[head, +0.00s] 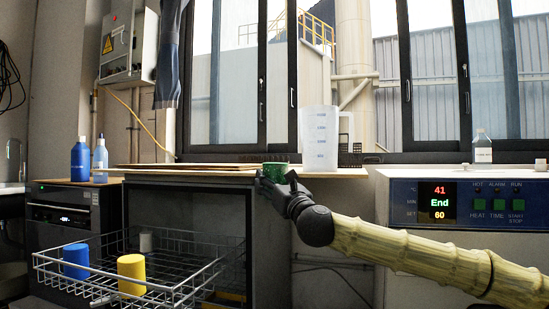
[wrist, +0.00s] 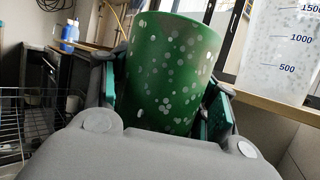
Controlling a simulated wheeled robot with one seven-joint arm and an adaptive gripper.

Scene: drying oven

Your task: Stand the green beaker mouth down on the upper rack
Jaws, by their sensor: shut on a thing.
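The green beaker (head: 274,169) is held up in front of the window ledge, left of the clear measuring jug. In the wrist view the beaker (wrist: 170,72) shows white speckles and stands between the finger pads. My gripper (head: 275,184) is shut on it; in the wrist view the fingers (wrist: 162,95) press its two sides. I cannot tell which end is its mouth. A wire rack (head: 175,284) is pulled out of the open oven at lower left. A blue beaker (head: 76,260), a yellow beaker (head: 131,273) and a pale beaker (head: 145,242) stand in it.
The clear jug (head: 319,138) stands on the ledge (head: 345,172) close to the held beaker. A control box (head: 462,205) with a small bottle (head: 482,147) is at right. Blue bottles (head: 80,160) stand at left.

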